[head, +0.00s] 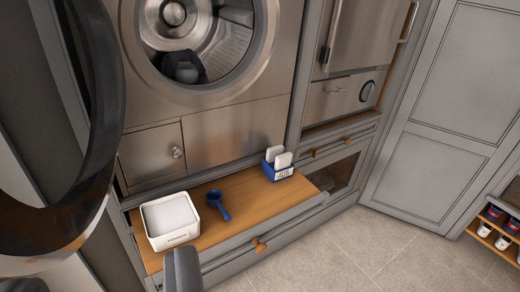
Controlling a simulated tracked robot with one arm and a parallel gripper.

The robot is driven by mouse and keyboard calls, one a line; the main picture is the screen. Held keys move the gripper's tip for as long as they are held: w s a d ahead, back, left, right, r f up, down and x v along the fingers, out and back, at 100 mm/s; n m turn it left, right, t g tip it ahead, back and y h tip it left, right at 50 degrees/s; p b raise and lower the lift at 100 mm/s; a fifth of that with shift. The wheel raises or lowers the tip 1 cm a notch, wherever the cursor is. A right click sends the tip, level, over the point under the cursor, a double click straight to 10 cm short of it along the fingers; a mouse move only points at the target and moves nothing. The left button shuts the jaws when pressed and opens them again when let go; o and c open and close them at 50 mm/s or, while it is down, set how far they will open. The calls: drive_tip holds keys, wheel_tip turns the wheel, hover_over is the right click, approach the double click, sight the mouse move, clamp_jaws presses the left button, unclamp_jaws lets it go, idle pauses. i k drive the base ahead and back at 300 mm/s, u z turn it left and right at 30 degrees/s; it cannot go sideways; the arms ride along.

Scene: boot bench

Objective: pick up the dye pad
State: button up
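Two white pads stand upright in a small blue holder with a white label; the front one (282,160) looks like a dye pad. The label is too small to read. The blue holder (271,173) sits on the wooden shelf (245,195) below the washing machine, toward its right end. A grey part at the bottom edge, left of centre, looks like my gripper (184,268). It is well to the lower left of the pads and apart from them. Its fingertips cannot be made out clearly, and I see nothing held.
A white tub (170,221) of white powder and a blue scoop (219,205) are on the shelf's left part. The machine's round door (100,95) hangs open at left. Shoes (493,213) sit on a rack at far right. The tiled floor (345,250) is clear.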

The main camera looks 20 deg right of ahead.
sight(284, 161)
drive_tip(key=z, duration=0.45)
drive_tip(key=i, duration=1.4)
drive_tip(key=z, duration=0.8)
